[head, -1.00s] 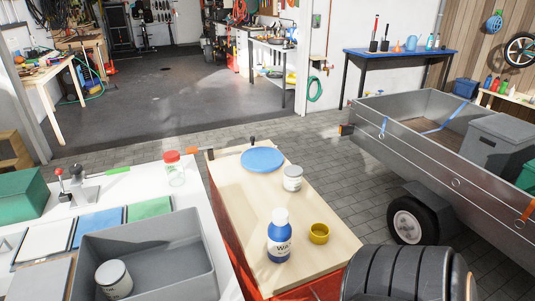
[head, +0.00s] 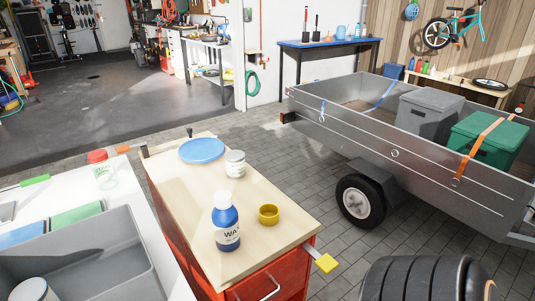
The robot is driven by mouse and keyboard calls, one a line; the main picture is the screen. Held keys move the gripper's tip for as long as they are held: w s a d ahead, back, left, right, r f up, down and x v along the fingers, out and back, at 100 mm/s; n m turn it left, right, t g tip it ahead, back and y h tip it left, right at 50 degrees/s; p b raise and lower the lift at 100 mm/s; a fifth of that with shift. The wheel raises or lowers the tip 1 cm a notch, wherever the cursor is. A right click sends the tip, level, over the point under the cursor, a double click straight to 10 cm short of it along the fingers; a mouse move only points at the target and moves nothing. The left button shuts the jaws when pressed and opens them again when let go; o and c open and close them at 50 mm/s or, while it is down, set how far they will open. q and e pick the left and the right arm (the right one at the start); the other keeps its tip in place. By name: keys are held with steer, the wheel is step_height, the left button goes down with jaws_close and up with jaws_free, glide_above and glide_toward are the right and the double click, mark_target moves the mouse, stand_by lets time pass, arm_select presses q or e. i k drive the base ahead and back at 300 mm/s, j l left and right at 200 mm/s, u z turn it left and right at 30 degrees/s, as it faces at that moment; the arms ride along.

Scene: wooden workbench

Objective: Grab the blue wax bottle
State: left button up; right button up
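The blue wax bottle (head: 227,226) with a white cap and a white label stands upright on the wooden top of the red workbench (head: 180,190), near its front edge. A small yellow cup (head: 269,214) stands just to its right. Neither of my grippers shows in the head view.
A white-lidded tin (head: 235,163) and a blue disc (head: 202,150) lie farther back on the bench. A yellow-tipped tool (head: 326,263) sticks out past its right corner. A grey bin (head: 125,262) stands at left, stacked tires (head: 425,280) at lower right, a metal trailer (head: 370,125) behind.

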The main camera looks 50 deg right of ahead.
mark_target(226, 224)
steer(key=l+z, duration=0.15)
steer(key=z, duration=0.2)
steer(key=i+l+z, duration=0.1)
steer(key=z, duration=0.25)
steer(key=i+l+z, duration=0.1)
steer(key=z, duration=0.25)
steer(key=i+l, duration=0.1)
steer(key=l, duration=0.1)
